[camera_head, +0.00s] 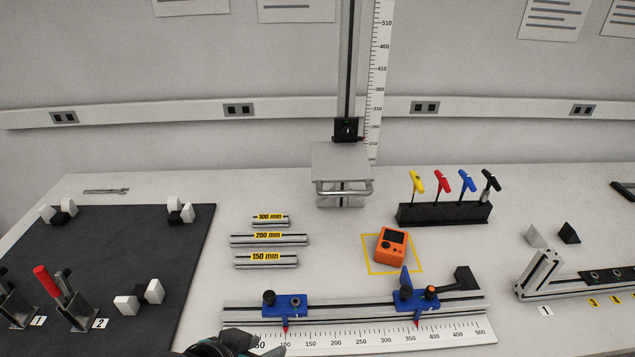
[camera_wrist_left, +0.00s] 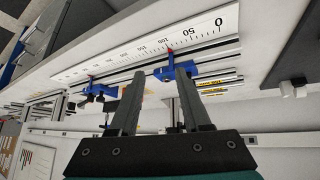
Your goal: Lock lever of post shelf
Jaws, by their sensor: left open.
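The post shelf (camera_head: 342,158) is a grey plate on a vertical post (camera_head: 347,60) at the back centre of the table, with a bent metal handle in front. A black block (camera_head: 346,130) joins it to the post; a small light knob or lever shows on its face, too small to tell its position. My left gripper (camera_head: 245,343) is at the bottom edge of the head view, only partly visible, well in front of the shelf. In the left wrist view its two fingers (camera_wrist_left: 160,78) are apart, with nothing gripped between them. My right gripper is out of view.
A rail (camera_head: 460,304) with blue slides (camera_head: 286,305) and a ruler lies between my left gripper and the shelf. An orange device (camera_head: 391,246), labelled bars (camera_head: 268,240) and a T-handle rack (camera_head: 444,214) stand around. A dark mat (camera_head: 120,250) with clamps is left.

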